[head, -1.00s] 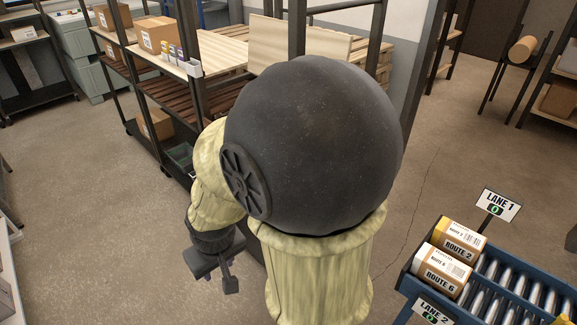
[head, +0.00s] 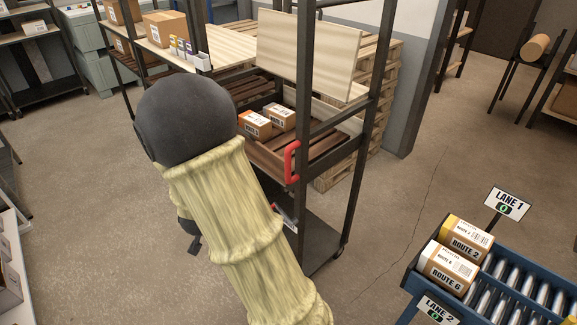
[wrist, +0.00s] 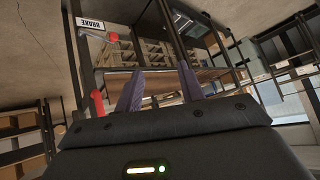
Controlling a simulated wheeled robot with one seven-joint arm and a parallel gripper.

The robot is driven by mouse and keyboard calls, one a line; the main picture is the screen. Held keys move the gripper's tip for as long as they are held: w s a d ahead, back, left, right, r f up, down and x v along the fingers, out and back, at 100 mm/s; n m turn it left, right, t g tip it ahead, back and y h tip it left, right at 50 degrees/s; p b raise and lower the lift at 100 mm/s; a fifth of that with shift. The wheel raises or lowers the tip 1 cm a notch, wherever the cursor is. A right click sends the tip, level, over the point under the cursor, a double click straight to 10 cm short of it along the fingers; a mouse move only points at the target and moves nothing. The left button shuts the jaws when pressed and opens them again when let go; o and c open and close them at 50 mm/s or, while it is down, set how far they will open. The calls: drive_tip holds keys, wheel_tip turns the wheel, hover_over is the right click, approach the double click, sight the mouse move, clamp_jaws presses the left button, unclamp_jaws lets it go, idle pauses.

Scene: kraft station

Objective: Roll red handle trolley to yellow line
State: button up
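The trolley has a dark post frame (head: 305,200), a slatted wooden shelf and a dark lower deck. Its red handle (head: 292,162) is on a near post; it also shows at the left in the wrist view (wrist: 97,103). My gripper (wrist: 160,68) is open and empty, its two fingers apart, with the red handle outside them to the left. A BRAKE label (wrist: 90,22) and a red-knobbed lever (wrist: 114,38) appear upside down in the wrist view. In the head view my arm hides most of the gripper. No yellow line is in view.
Two cartons (head: 255,123) sit on the trolley's shelf. Wooden pallets (head: 378,110) and a wall stand behind it. A blue roller conveyor (head: 500,290) with ROUTE cartons is at the lower right. Bare floor lies between it and the trolley.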

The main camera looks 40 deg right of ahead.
sight(286, 166)
drive_tip(key=s+d+m+g+h, duration=0.2)
drive_tip(key=d+m+h, duration=0.4)
drive_tip(key=d+h, duration=0.5)
drive_tip(key=shift+s+m+g+h+b, duration=0.15)
drive_tip(key=shift+m+g+h+b, duration=0.25)
drive_tip(key=shift+h, duration=0.7)
drive_tip(key=shift+f, duration=0.1)
drive_tip(key=p+x, duration=0.4)
drive_tip(key=x, duration=1.3)
drive_tip(key=shift+s+d+f, duration=0.1)
drive_tip(key=shift+d, duration=0.2)
clamp_jaws()
